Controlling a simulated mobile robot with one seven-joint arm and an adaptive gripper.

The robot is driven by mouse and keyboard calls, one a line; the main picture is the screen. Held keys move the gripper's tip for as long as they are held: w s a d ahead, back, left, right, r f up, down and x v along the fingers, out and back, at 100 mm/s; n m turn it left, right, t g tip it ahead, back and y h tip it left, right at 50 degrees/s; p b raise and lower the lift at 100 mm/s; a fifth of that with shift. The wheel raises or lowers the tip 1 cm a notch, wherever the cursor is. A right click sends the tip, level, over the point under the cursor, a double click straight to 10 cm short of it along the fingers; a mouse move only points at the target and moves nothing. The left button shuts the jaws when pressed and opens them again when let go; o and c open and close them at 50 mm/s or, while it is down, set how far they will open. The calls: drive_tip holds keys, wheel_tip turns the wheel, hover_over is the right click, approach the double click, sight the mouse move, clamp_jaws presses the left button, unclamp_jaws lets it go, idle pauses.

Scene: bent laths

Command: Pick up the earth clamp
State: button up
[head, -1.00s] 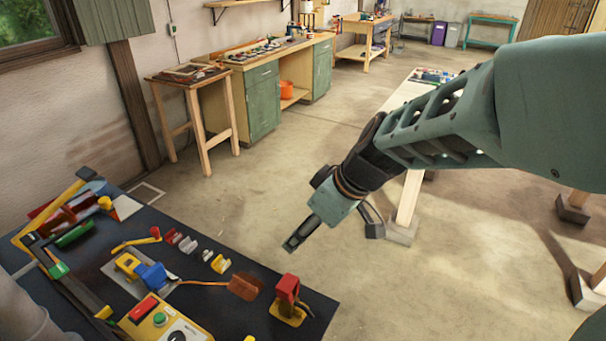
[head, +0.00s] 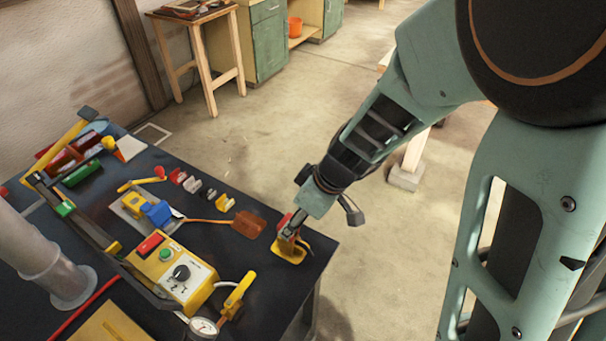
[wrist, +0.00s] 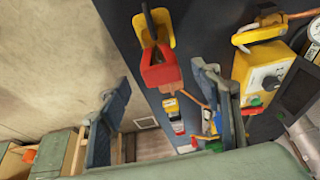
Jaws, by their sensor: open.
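A red clamp-like piece on a yellow plate, which I take to be the earth clamp (head: 288,252), stands at the right corner of the dark bench. My gripper (head: 291,232) points down at it in the head view and hides part of its red body. In the wrist view, the red body of the clamp (wrist: 160,66) and its yellow part show between the two finger lines of my open gripper (wrist: 160,75). I cannot tell whether the fingers touch it. Nothing is held.
The dark bench (head: 190,200) also bears a brown block (head: 248,224), a yellow control box (head: 170,270) with knobs, a yellow-handled tool (head: 238,295) and several small coloured pieces. A grey post (head: 40,255) stands at the left. Open floor lies right of the bench.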

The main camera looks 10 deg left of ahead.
drive_tip(key=shift+a+x, duration=0.15)
drive_tip(key=shift+x, duration=1.15)
drive_tip(key=shift+a+x, duration=0.15)
drive_tip(key=shift+x, duration=1.15)
drive_tip(key=shift+w+r, duration=0.15)
clamp_jaws()
